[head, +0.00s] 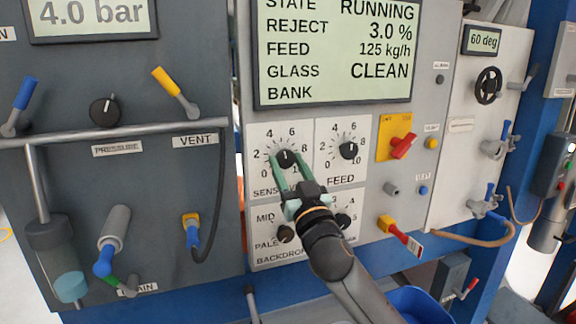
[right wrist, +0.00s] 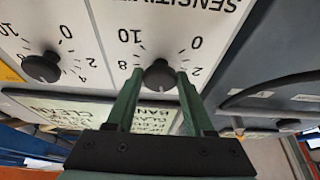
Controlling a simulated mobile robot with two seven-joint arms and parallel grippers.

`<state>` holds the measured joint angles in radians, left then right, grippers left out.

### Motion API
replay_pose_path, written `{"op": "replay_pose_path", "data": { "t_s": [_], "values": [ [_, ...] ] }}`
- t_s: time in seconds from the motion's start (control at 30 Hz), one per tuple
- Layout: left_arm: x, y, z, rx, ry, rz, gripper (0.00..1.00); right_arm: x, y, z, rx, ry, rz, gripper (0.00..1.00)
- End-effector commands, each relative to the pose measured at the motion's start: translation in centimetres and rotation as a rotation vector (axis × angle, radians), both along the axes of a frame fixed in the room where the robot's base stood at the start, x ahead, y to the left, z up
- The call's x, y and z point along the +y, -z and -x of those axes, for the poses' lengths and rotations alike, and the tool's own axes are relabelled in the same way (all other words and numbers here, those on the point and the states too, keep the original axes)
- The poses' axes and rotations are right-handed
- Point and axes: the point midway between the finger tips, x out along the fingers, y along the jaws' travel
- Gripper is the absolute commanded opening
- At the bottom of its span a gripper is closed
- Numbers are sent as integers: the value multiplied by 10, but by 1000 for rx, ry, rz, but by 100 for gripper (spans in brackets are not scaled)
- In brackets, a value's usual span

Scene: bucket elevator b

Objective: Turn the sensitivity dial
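The sensitivity dial (head: 286,159) is a black round knob on a white scale plate marked 0 to 10, on the grey panel below the display. My right gripper (head: 288,161) reaches up to it from below, with one green finger on each side of the knob. In the right wrist view the dial (right wrist: 160,75) sits between the two fingertips (right wrist: 159,73). The fingers are apart, and whether they touch the knob is hard to tell. My left gripper is not in view.
The similar feed dial (head: 348,150) is close on the right. A display (head: 335,50) is above. Two lower knobs, one the backdrop knob (head: 285,234), are near my right wrist. A red switch (head: 403,146) on a yellow plate and a red-handled valve (head: 400,236) are farther right.

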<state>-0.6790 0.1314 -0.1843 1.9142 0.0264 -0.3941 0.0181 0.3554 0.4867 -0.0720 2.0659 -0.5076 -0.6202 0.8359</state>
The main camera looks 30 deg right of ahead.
Motion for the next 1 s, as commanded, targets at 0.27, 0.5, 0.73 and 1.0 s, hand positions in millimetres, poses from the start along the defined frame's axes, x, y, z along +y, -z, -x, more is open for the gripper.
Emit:
{"op": "replay_pose_path", "data": {
  "t_s": [0.27, 0.5, 0.73, 1.0],
  "values": [
    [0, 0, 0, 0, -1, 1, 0, 0, 0, 0, 0, 0, 0, 20],
    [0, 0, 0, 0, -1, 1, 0, 0, 0, 0, 1, 0, 0, 0],
    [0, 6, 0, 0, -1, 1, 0, 1, 2, 0, -15, -1, -64, 0],
    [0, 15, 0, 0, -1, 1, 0, 3, 1, 0, -57, -2, -233, 0]
  ]
}}
